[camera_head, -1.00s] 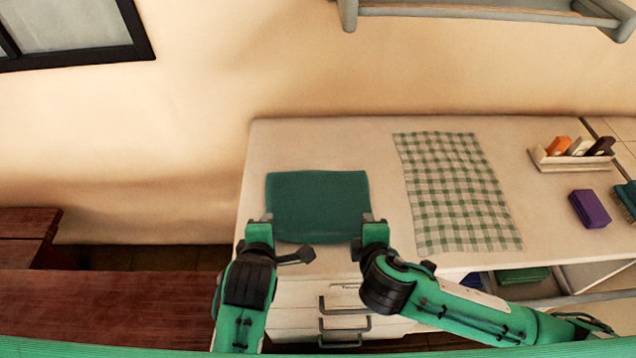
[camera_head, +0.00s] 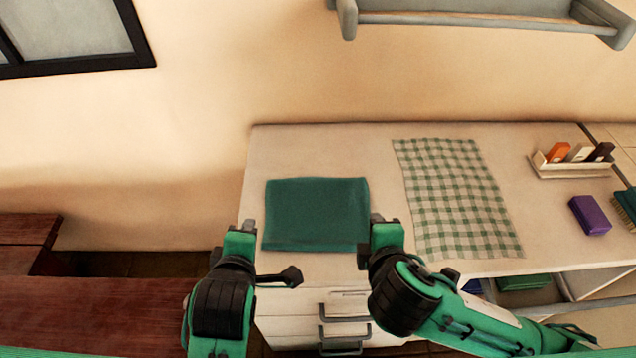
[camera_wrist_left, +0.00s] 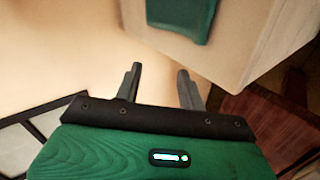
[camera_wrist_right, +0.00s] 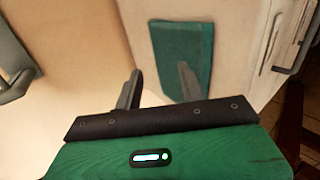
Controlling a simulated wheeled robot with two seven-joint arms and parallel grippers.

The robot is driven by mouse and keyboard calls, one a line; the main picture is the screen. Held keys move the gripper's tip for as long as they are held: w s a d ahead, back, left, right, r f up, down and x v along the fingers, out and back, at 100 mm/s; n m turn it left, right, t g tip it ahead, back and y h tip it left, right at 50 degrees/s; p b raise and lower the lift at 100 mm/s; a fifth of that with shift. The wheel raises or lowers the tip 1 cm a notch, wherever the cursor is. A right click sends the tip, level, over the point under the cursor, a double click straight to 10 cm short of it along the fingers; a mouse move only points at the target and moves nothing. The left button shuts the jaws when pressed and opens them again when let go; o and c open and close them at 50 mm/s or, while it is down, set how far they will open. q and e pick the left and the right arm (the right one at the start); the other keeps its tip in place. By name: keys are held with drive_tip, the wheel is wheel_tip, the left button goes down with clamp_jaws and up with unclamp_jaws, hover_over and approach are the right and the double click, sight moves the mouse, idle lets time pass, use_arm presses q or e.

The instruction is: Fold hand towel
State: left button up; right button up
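A dark green hand towel (camera_head: 316,213) lies flat as a neat rectangle on the pale counter, left of a checked cloth. It also shows at the top of the left wrist view (camera_wrist_left: 182,14) and in the right wrist view (camera_wrist_right: 184,55). My left gripper (camera_head: 246,226) is raised just off the towel's near left corner; its fingers are apart and empty in the left wrist view (camera_wrist_left: 158,80). My right gripper (camera_head: 378,219) is near the towel's right edge, overlapping it slightly in the picture; its fingers (camera_wrist_right: 160,78) are apart with nothing between them.
A green-and-white checked cloth (camera_head: 456,198) lies flat right of the towel. Drawers (camera_head: 335,318) are below the counter's front; a grey rail (camera_head: 480,18) is on the wall.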

use_arm(q)
drive_tip(key=w+f, duration=0.1)
drive_tip(key=f, duration=0.1)
drive_tip(key=w+d+f+n, duration=0.1)
drive_tip(key=w+f, duration=0.1)
drive_tip(key=w+d+f+n, duration=0.1)
drive_tip(key=f, duration=0.2)
drive_tip(key=shift+w+d+h, duration=0.25)
drive_tip(key=shift+w+h, duration=0.05)
use_arm(e)
drive_tip(key=w+f, duration=0.1)
drive_tip(key=f, duration=0.2)
drive_tip(key=w+f, duration=0.1)
drive_tip(key=f, duration=0.2)
drive_tip(key=w+f, duration=0.2)
drive_tip(key=shift+f, duration=0.4)
use_arm(q)
drive_tip(key=shift+w+r, duration=0.25)
drive_tip(key=shift+w, duration=0.1)
use_arm(e)
drive_tip(key=shift+w+r, duration=0.3)
use_arm(q)
drive_tip(key=shift+w+r+g+p, duration=0.5)
drive_tip(key=shift+w+r+g, duration=0.05)
drive_tip(key=shift+w+g, duration=0.1)
use_arm(e)
drive_tip(key=shift+w+r+g, duration=0.4)
drive_tip(key=shift+w+r, duration=0.2)
drive_tip(key=shift+w, duration=0.2)
drive_tip(key=shift+r, duration=0.1)
